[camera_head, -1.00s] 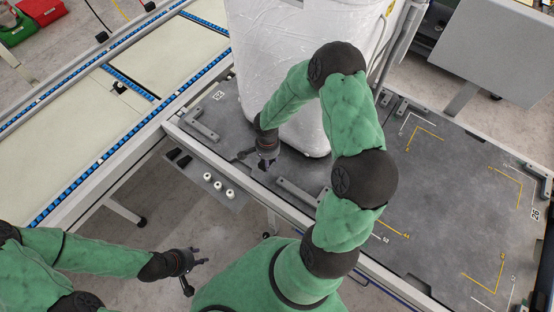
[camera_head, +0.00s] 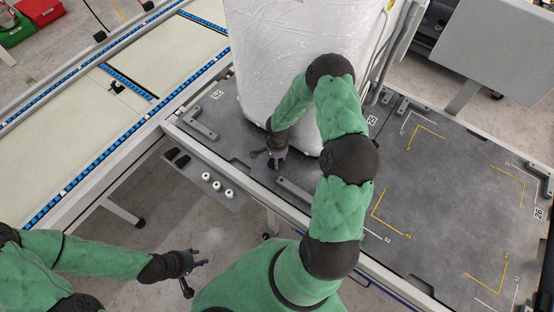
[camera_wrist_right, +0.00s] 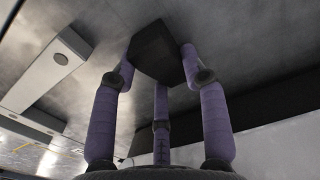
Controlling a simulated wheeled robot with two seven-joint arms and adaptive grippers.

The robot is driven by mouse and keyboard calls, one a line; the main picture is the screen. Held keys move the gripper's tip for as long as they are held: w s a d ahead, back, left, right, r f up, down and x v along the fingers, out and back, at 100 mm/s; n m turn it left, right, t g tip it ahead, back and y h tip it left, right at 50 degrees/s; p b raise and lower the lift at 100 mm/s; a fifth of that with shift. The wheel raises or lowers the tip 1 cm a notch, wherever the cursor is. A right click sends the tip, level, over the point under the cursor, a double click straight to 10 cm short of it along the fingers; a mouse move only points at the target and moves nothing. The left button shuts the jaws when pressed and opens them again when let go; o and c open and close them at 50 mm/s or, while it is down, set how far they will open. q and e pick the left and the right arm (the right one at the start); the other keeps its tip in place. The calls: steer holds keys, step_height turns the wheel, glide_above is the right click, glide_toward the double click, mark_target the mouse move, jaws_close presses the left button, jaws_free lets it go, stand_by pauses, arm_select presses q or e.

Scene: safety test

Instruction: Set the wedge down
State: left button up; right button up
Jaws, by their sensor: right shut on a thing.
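The wedge (camera_wrist_right: 156,52) is a small dark block in the right wrist view, seen from above the fingers. My right gripper (camera_wrist_right: 157,68) is shut on it, with purple-looking fingers on either side and a third finger behind. The wedge is close to the grey metal table surface; I cannot tell whether it touches. In the head view my right gripper (camera_head: 277,164) is low over the table, in front of the white wrapped load, and the wedge is hard to make out there. My left gripper (camera_head: 201,259) is empty with its fingers apart, off the table at lower left.
A tall white wrapped load (camera_head: 292,65) stands right behind the right gripper. Grey corner brackets (camera_head: 294,192) are fixed on the table. The marked table area (camera_head: 430,200) at right is clear. A conveyor (camera_head: 95,130) runs along the left, beside a small shelf with white knobs (camera_head: 217,186).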

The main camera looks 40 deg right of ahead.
steer(key=shift+r, duration=0.1)
steer(key=o, duration=1.2)
steer(key=shift+c, duration=0.2)
